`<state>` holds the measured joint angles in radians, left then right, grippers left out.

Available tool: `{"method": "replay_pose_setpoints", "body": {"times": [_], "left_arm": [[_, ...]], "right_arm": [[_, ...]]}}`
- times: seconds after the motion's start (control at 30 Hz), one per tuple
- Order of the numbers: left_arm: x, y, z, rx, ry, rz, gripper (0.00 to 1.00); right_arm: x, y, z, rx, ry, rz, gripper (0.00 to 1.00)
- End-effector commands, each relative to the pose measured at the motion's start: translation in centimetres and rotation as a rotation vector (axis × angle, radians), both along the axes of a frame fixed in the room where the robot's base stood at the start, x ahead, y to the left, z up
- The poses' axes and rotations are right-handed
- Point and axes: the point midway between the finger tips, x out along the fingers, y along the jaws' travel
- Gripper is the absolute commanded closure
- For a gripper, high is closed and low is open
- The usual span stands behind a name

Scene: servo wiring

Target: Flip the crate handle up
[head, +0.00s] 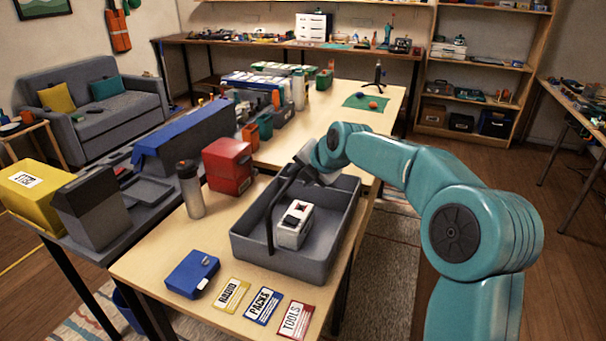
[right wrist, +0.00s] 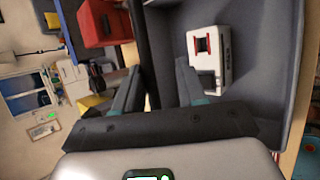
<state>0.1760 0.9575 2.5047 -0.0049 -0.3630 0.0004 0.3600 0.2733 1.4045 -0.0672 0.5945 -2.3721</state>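The grey open crate (head: 318,262) sits on the light wooden table. Its dark handle (head: 269,228) rises from inside the near part of the crate, and its bar runs back toward my right gripper. My right gripper (head: 300,172) is over the crate's far left part. In the right wrist view its two fingers (right wrist: 155,85) stand apart, with the dark handle bar (right wrist: 148,45) between them. Gaps show beside the bar, so the fingers look open around it. A white device (head: 293,225) with a red and black part lies in the crate. My left gripper is not in view.
A red box (head: 228,166) and a grey bottle (head: 190,189) stand left of the crate. A blue box (head: 192,273) and label cards (head: 262,306) lie in front. The right table edge is close to the crate.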

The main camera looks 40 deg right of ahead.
Motion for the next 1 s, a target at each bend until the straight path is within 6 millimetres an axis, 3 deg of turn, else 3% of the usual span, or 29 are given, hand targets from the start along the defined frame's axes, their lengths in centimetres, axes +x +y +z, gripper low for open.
{"method": "replay_pose_setpoints", "body": {"times": [0.27, 0.7, 1.0], "left_arm": [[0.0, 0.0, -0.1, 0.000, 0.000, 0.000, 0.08], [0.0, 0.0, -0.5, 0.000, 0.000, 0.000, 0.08], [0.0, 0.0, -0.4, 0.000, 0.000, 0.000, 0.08]], "right_arm": [[-1.1, 0.1, 1.3, -0.002, -0.006, -0.001, 0.60], [-8.8, 0.8, 9.1, -0.001, -0.006, 0.000, 0.60], [-11.4, 1.1, 11.5, 0.000, -0.002, 0.000, 0.60]]}}
